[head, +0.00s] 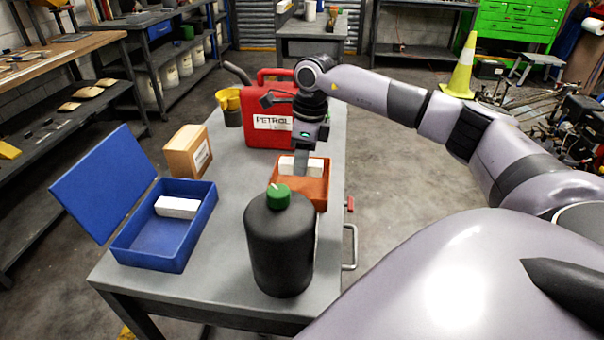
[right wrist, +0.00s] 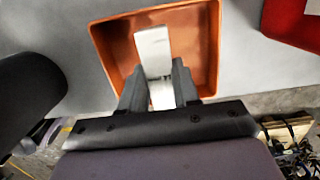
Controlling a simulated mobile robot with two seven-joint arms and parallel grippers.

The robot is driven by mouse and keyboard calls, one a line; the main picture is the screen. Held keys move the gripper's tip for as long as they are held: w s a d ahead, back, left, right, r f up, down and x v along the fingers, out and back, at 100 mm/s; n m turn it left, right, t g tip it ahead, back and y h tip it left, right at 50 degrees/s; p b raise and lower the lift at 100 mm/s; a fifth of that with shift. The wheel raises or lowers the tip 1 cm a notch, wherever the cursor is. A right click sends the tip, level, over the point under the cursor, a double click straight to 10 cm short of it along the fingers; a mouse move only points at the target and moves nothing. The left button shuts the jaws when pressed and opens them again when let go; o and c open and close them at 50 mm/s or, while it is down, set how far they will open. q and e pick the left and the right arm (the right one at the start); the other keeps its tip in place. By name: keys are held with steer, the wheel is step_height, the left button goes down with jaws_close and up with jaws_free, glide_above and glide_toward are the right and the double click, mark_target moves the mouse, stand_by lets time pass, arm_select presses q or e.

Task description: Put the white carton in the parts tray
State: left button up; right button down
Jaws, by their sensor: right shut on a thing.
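A white carton (head: 316,167) is in the orange tray (head: 318,193) on the grey table. My right gripper (head: 301,168) reaches down over this tray and is shut on the carton, with part of the carton showing on each side of the finger. In the right wrist view the carton (right wrist: 153,50) stands between the two fingers (right wrist: 160,92), within the walls of the orange tray (right wrist: 112,50). Whether it touches the tray floor is hard to tell. Another white block (head: 178,207) lies in the open blue box (head: 150,250). My left gripper is not in view.
A black bottle with a green cap (head: 280,245) stands close in front of the orange tray. A red petrol can (head: 270,115) stands behind it. A cardboard box (head: 187,152) and a yellow container (head: 228,100) are further left. Bare table lies between blue box and bottle.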

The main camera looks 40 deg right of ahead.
step_height(320, 180, down, 4)
steer(key=shift+f, duration=0.15)
steer(key=c, duration=0.7)
jaws_free()
steer(key=shift+c, duration=0.2)
steer(key=r, duration=0.8)
steer(key=s+d+r, duration=0.1)
steer(key=r, duration=0.3)
steer(key=shift+b, duration=0.3)
steer(key=shift+s, duration=0.1)
